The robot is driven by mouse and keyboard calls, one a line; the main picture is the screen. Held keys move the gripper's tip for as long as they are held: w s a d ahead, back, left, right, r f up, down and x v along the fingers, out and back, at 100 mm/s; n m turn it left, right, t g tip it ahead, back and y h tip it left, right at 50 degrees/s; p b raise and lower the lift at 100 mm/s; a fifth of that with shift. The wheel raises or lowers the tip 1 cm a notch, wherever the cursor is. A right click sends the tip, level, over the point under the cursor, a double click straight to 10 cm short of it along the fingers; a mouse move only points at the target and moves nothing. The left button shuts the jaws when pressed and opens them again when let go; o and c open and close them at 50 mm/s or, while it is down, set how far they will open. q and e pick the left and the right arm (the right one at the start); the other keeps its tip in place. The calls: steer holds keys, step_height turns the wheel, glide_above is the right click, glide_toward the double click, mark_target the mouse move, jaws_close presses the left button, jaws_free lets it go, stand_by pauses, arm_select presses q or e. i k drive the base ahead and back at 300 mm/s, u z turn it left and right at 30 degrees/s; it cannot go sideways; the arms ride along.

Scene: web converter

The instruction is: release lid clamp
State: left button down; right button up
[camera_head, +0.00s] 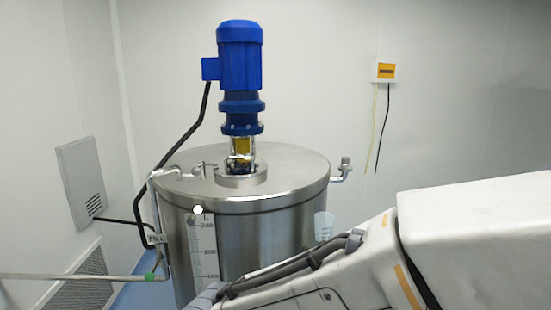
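A steel tank (262,245) stands in the middle with a round steel lid (295,172) on it. A small metal fitting (343,169) sticks out at the lid's right edge; it looks like a clamp, but I cannot tell whether it is fastened. A round white knob (197,209) shows at the lid's front left rim, and I cannot tell what it belongs to. My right arm comes in from the right and crosses in front of the tank's lower right side. Its gripper does not show. My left gripper and arm are not in view.
A blue motor (240,65) stands upright on the lid. A metal pipe (85,276) and black cable run along the tank's left side. A translucent cup-like thing (323,226) shows at the tank's right. A small box (383,70) hangs on the back wall.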

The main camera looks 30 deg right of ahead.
mark_target(195, 171)
steer(key=z, duration=0.75)
steer(key=i, duration=1.15)
steer(key=u, duration=0.05)
